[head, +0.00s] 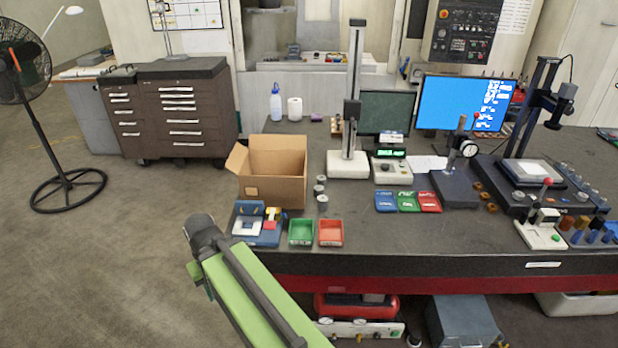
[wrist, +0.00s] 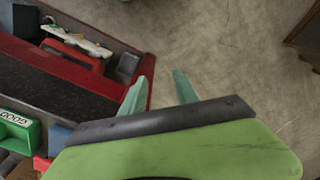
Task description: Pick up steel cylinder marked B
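Several small steel cylinders (head: 322,203) stand in a short row on the dark bench, just right of the cardboard box, in the head view. Their markings are too small to read, so I cannot tell which is B. In the wrist view my gripper (wrist: 161,75) shows two pale green fingers set apart, with only floor between them. It is open and empty. In the head view my green arm reaches up in front of the bench, left of the cylinders and well apart from them. My fingers cannot be made out there. No cylinder is seen in the wrist view.
The open cardboard box (head: 275,188) stands left of the cylinders. A green tray (head: 301,243) and a red tray (head: 331,244) lie at the bench's front edge. A white-based height stand (head: 347,170) rises behind the cylinders to the right. Open floor lies left of the bench.

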